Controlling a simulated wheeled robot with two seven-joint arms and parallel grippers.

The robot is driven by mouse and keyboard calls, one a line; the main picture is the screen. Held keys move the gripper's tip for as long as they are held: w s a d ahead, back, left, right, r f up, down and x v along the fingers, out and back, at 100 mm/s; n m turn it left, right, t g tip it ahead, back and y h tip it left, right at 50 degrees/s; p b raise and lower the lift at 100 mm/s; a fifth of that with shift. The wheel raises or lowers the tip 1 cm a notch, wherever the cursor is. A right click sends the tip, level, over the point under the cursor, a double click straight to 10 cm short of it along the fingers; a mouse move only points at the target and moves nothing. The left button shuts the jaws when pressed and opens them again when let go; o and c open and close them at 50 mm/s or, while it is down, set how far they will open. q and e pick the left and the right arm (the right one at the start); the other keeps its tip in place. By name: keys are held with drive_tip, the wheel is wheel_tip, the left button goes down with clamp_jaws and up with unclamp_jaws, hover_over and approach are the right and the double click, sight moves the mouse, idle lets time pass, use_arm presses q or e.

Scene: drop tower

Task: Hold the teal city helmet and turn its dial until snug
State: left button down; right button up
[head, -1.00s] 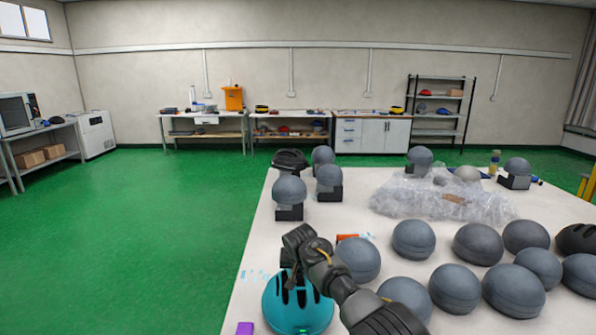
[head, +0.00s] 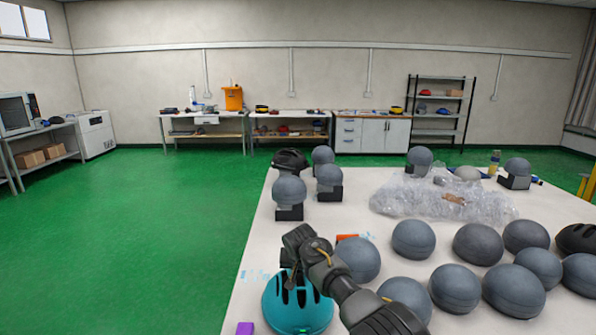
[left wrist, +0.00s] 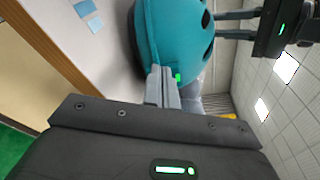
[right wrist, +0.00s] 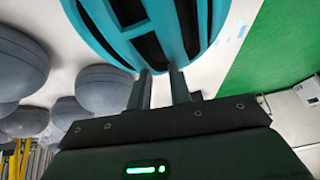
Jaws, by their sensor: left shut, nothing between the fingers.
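The teal helmet (head: 300,312) sits at the near left edge of the white table, dark vents facing up. My right gripper (head: 288,276) reaches it from above. The left gripper is out of the head view.
Several grey headforms (head: 455,288) crowd the table right of the helmet. Bubble wrap (head: 440,200) lies behind them. A purple block (head: 245,328) is left of the helmet, and an orange-red item (head: 346,238) lies behind it. Green floor (head: 130,240) is clear to the left.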

use_arm(q)
drive_tip(key=shift+d+f, duration=0.1)
drive_tip(key=shift+d, duration=0.6)
idle(0.8)
drive_tip(key=shift+r, duration=0.25)
drive_tip(key=shift+d+r, duration=0.15)
drive_tip(key=shift+r, duration=0.15)
drive_tip(key=shift+d+r, duration=0.2)
drive_tip(key=shift+d, duration=0.05)
idle(0.5)
drive_tip(key=shift+a+r, duration=0.2)
drive_tip(key=shift+r, duration=0.05)
drive_tip(key=shift+a, duration=0.1)
drive_tip(key=shift+s+d, duration=0.15)
drive_tip(key=shift+s, duration=1.35)
drive_tip(key=shift+s+d, duration=0.1)
drive_tip(key=shift+s, duration=1.35)
